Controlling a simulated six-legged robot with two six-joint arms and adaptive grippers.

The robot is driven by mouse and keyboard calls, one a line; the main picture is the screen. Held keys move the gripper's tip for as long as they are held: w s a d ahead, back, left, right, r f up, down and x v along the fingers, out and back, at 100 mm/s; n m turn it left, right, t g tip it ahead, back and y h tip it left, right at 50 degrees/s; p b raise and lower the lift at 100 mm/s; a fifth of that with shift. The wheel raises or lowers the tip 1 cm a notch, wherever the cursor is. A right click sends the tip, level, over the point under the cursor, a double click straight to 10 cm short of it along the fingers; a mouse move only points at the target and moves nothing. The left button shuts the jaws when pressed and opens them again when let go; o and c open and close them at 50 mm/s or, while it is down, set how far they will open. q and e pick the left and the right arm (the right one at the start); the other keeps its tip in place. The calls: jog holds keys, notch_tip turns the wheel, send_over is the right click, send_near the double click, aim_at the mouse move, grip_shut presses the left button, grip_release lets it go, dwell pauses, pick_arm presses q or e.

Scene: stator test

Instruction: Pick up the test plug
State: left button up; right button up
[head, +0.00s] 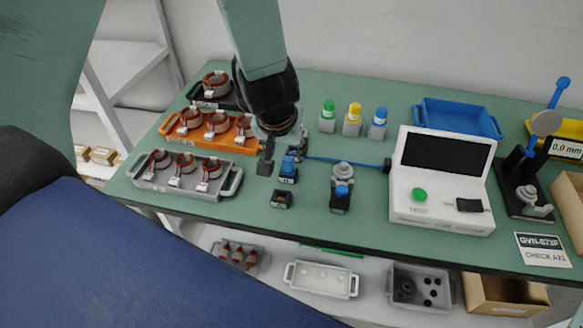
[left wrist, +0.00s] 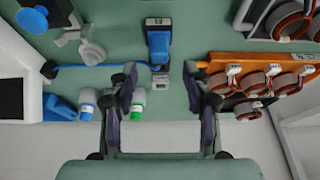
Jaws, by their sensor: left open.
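The test plug appears to be the small blue block (head: 288,167) on the bench, at the end of a blue cable from the tester. In the left wrist view the blue block (left wrist: 159,45) lies ahead of the fingers, between their lines. My left gripper (head: 285,147) points down over the bench just behind the plug. Its two fingers stand apart and nothing shows between them; they also show apart in the left wrist view (left wrist: 164,85). I cannot tell its exact height above the bench. My right gripper is not in view.
The white tester (head: 440,185) stands to the right. An orange tray (head: 245,131) and a grey tray (head: 228,181) of copper-wound stators lie left. A black stand with a blue part (head: 341,193) is close right. A small dark block (head: 282,199) sits in front. Capped bottles (head: 352,120) stand behind.

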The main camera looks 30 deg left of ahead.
aim_at(288, 159)
pick_arm(q)
jog(key=shift+w+d+f, duration=0.1)
jog(key=shift+w+f, duration=0.1)
jog(key=shift+f, duration=0.2)
jog(key=shift+w+f, duration=0.1)
jog(key=shift+f, duration=0.15)
jog(key=b+x, duration=0.1)
jog(key=x, duration=0.1)
jog(key=b+x, duration=0.2)
jog(key=shift+s+f, duration=0.1)
jog(key=shift+s, duration=0.3)
jog(key=shift+w+f, duration=0.2)
jog(key=shift+w, duration=0.2)
jog(key=shift+s, duration=0.2)
jog(key=shift+c, duration=1.2)
jog(key=shift+s+r, duration=0.1)
jog(key=shift+c, duration=0.8)
jog(key=c, duration=0.4)
grip_shut()
